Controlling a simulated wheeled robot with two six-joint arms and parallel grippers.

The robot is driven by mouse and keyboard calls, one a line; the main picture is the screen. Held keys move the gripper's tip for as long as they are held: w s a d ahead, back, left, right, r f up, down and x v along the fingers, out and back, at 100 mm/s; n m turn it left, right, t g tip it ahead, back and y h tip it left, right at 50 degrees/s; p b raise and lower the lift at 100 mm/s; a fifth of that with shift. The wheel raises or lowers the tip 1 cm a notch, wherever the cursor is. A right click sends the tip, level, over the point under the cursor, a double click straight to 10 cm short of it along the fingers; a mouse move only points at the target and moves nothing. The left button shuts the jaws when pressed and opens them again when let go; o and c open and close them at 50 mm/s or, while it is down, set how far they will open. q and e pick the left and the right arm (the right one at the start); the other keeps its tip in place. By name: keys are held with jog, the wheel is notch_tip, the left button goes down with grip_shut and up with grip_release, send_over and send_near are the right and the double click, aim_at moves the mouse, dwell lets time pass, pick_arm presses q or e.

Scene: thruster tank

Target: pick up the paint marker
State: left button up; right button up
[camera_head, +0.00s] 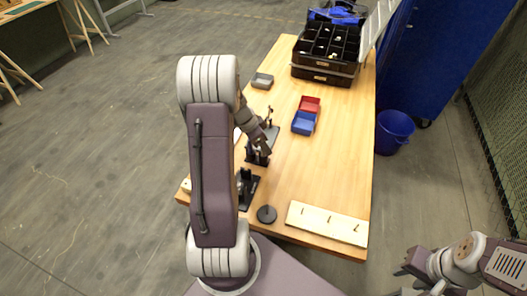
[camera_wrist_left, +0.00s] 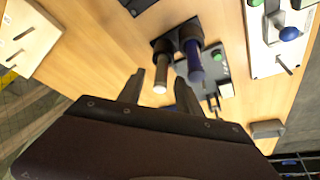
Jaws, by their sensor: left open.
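A black holder (camera_wrist_left: 172,40) on the table carries two upright pen-like cylinders in the left wrist view. One has a pale cream end (camera_wrist_left: 160,86), the other is dark blue (camera_wrist_left: 195,66). I cannot tell which is the paint marker. My left gripper (camera_wrist_left: 160,97) is open and empty. In that view the cream-ended one appears between its fingertips and the blue one just right of the right finger. In the head view my left gripper (camera_head: 262,143) is over the black holder (camera_head: 256,158), and the pens are hard to make out. My right gripper (camera_head: 407,270) is off the table at lower right.
Red (camera_head: 310,104) and blue (camera_head: 303,123) bins and a grey tray (camera_head: 262,80) stand farther back, before a black compartment case (camera_head: 323,75). A pale slotted board (camera_head: 327,223) and a dark round disc (camera_head: 267,214) lie at the near edge. The table's right side is clear.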

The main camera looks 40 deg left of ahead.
pick_arm(q)
jog(key=shift+w+f, duration=0.15)
grip_shut()
notch_tip(320, 180, up, 5)
jog(key=shift+d+f+p, duration=0.1)
jog(key=shift+p, duration=0.2)
jog(key=d+r, duration=0.6)
jog(key=d, duration=0.5)
jog(key=shift+d+r, duration=0.2)
jog(key=shift+d, duration=0.1)
jog(key=shift+w, duration=0.1)
